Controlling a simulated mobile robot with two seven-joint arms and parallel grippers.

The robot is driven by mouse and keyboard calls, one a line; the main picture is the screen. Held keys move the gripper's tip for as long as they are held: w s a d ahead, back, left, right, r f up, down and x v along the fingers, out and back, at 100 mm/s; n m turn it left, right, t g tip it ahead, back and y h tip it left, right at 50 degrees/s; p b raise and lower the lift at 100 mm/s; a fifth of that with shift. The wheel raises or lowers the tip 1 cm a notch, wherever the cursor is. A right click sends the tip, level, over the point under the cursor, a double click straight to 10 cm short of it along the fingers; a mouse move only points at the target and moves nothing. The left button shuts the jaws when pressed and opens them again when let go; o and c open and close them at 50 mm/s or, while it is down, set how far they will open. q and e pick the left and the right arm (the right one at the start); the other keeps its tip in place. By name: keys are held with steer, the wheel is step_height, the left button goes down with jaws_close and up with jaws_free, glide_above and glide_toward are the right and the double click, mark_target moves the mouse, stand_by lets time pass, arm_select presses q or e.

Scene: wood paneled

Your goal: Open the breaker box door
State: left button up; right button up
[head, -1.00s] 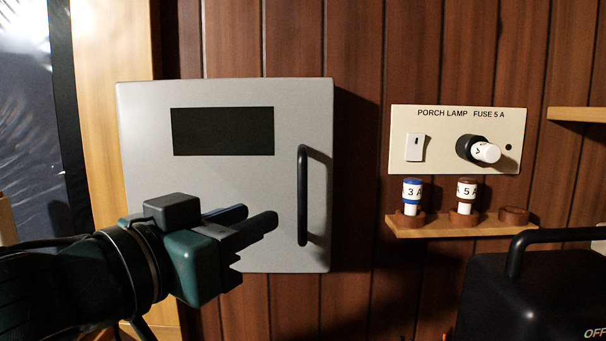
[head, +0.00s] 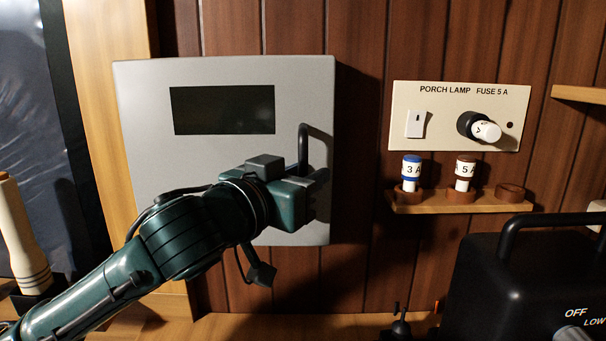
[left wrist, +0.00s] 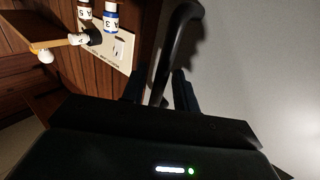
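The grey breaker box door (head: 170,155) has a dark window and sits shut on the wall at the left. Its black vertical handle (head: 303,140) is on the door's right side; the lower part is hidden behind my left gripper (head: 318,192). In the left wrist view the handle (left wrist: 178,35) runs down between the two fingers of my left gripper (left wrist: 160,90). A gap shows between the handle and the fingers, so the gripper looks open around it. My right gripper is not in view.
Right of the box are a porch lamp fuse panel (head: 445,130) and a small shelf (head: 440,204) with fuses. A black machine (head: 530,275) with a handle stands at the lower right. A pale, striped cylinder (head: 22,240) stands at the far left.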

arm_select(q)
jaws_close()
stand_by(0.3)
stand_by(0.4)
